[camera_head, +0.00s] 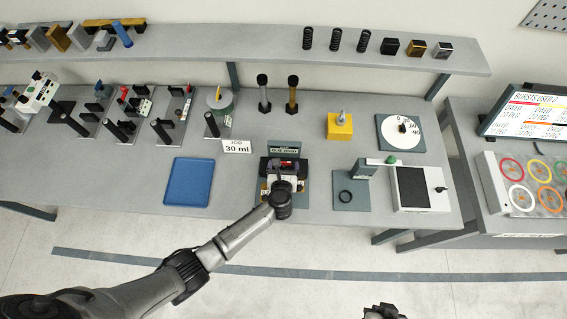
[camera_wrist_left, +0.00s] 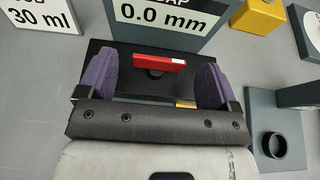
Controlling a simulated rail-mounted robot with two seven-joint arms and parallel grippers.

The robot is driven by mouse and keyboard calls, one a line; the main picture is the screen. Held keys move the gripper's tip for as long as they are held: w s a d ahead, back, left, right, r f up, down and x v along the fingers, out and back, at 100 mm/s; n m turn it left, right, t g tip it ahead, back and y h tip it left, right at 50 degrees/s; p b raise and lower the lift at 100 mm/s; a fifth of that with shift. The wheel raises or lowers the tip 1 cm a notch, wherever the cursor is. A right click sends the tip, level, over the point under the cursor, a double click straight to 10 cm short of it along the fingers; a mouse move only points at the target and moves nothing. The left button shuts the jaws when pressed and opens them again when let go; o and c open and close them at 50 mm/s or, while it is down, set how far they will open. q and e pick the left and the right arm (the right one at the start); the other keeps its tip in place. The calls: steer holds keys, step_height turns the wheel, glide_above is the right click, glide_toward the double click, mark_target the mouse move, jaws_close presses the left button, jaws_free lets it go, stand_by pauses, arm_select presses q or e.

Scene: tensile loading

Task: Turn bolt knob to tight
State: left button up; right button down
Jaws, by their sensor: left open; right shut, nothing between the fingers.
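The bolt knob shows in the left wrist view as a red bar (camera_wrist_left: 158,62) on a short dark stem, above a black plate. In the head view its red top (camera_head: 287,164) shows just beyond my left gripper (camera_head: 284,176). In the left wrist view my left gripper (camera_wrist_left: 157,82) is open, with one purple finger pad on each side of the red bar and clear gaps to both. A sign behind the fixture reads 0.0 mm (camera_wrist_left: 165,14). My right gripper (camera_head: 383,312) is only partly in view at the bottom edge of the head view, away from the bench, shut and empty.
A blue tray (camera_head: 188,182) lies left of the fixture, below a 30 ml card (camera_head: 236,147). To the right are a plate with a black ring (camera_head: 346,196) and a white device with a dark panel (camera_head: 414,188). A yellow block (camera_head: 340,127) stands behind.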

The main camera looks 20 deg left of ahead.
arm_select(q)
steer(key=shift+x, duration=1.05)
steer(key=shift+c, duration=0.4)
steer(key=c, duration=0.8)
steer(key=shift+s+a+r+m+t+h+p, duration=0.15)
steer(key=shift+m+h+p, duration=0.4)
steer(key=shift+m+h, duration=0.3)
steer(key=shift+w+a+m+t+h+p, duration=0.15)
steer(key=shift+m+h+p, duration=0.35)
steer(key=shift+m+h, duration=0.35)
steer(key=shift+c, duration=0.2)
steer(key=shift+d+m+h+p, duration=0.15)
steer(key=shift+m+h+p, duration=0.35)
steer(key=shift+h, duration=0.5)
steer(key=shift+f, duration=0.2)
steer(key=o, duration=0.9)
steer(key=shift+s, duration=0.1)
